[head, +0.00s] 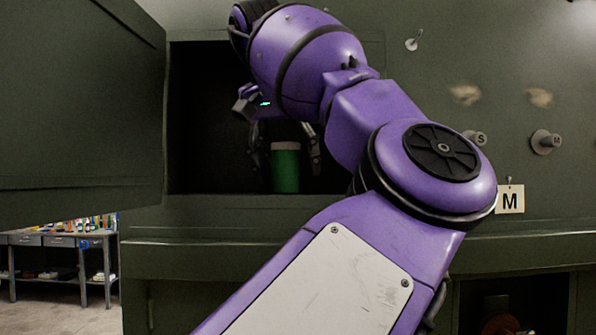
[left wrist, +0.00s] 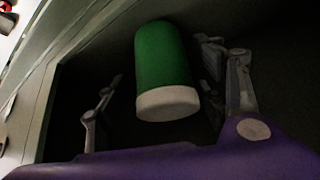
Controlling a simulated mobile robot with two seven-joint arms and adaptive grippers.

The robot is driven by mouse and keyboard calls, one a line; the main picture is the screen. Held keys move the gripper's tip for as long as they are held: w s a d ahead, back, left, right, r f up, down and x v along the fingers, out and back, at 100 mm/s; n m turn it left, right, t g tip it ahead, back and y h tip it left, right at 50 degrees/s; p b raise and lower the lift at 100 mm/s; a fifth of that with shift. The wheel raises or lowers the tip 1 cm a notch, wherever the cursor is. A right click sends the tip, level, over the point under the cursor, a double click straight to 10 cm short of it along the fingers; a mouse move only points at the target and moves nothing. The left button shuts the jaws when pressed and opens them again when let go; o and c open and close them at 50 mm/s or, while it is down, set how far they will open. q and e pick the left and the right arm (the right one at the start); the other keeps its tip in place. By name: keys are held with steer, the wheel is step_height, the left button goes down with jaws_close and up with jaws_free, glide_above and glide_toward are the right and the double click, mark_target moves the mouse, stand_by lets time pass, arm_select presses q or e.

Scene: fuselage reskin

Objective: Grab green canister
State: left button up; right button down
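A green canister (head: 285,171) with a white lid stands upright inside a dark open compartment in the head view. It also shows in the left wrist view (left wrist: 163,70), with its white lid toward the camera. My left gripper (head: 286,165) reaches into the compartment from above. Its fingers (left wrist: 158,84) are apart, one on each side of the canister. A gap shows on the left side; the right finger is closer, and I cannot tell whether it touches. The canister's far end is partly dark. My right gripper is not in view.
The compartment is set in a dark green wall panel (head: 440,75), with its open door (head: 80,105) at the left. Knobs (head: 546,142) and a tag marked M (head: 510,199) are on the right. A workbench (head: 60,240) stands at the lower left. A ledge runs below the compartment.

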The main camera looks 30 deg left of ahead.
arm_select(q)
steer(key=shift+s+f, duration=0.1)
steer(key=shift+s, duration=0.05)
steer(key=shift+s+a, duration=0.1)
steer(key=shift+a, duration=0.05)
steer(key=shift+s, duration=0.25)
steer(key=shift+c, duration=0.7)
steer(key=c, duration=1.2)
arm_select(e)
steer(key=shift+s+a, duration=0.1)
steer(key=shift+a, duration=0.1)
arm_select(q)
steer(key=shift+w, duration=0.2)
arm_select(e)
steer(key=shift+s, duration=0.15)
